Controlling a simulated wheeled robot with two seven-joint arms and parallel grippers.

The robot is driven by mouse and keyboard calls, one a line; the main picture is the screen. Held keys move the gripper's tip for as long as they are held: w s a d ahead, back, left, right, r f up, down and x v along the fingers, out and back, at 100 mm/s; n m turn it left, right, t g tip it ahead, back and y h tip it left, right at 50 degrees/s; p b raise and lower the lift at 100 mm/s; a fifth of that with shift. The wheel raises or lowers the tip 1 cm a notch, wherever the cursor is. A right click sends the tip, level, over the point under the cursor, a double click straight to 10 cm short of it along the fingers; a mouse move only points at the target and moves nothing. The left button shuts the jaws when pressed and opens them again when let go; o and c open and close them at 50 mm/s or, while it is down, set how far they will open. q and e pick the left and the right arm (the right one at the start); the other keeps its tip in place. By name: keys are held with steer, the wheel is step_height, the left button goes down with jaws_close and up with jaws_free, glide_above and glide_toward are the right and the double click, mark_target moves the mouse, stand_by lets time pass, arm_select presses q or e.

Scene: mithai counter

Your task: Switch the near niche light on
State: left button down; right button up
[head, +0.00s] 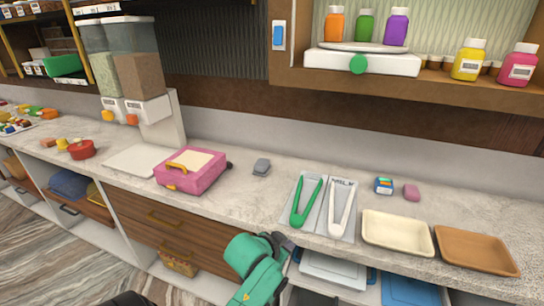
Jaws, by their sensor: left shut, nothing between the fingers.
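A white switch plate with a blue rocker (278,37) is on the wooden left side frame of the wall niche (286,77) at the upper right. I cannot tell for sure from the picture whether the niche light is on. My left gripper (288,243), at the end of a teal arm link, is shut and empty at the counter's front edge. It is well below the switch and apart from it. My right gripper is not in view.
The niche holds a white scale (362,62) and several coloured bottles. On the counter (240,205) are a pink box (192,171), green tongs (305,203), white tongs (341,207), a cream tray (397,233) and a brown tray (476,250). Dispensers (146,106) stand left.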

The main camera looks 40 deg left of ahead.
mark_target(278, 39)
arm_select(q)
steer(key=w+a+r+n+t+y, duration=0.1)
steer(key=w+a+r+t, duration=0.15)
steer(key=r, duration=0.55)
steer(key=w+a+r+t+y, duration=0.15)
steer(key=r+t, duration=0.25)
steer(key=r, duration=0.4)
steer(key=w+a+r+n+t, duration=0.1)
steer(key=w+a+r+t, duration=0.2)
steer(key=r, duration=0.5)
steer(key=s+a+r+n+t+y, duration=0.1)
steer(key=s+a+r+t+y, duration=0.1)
steer(key=r, duration=0.6)
steer(key=s+a+r+n+t+y, duration=0.2)
steer(key=s+a+r+t+y, duration=0.1)
steer(key=r, duration=0.6)
steer(key=shift+s+a, duration=0.15)
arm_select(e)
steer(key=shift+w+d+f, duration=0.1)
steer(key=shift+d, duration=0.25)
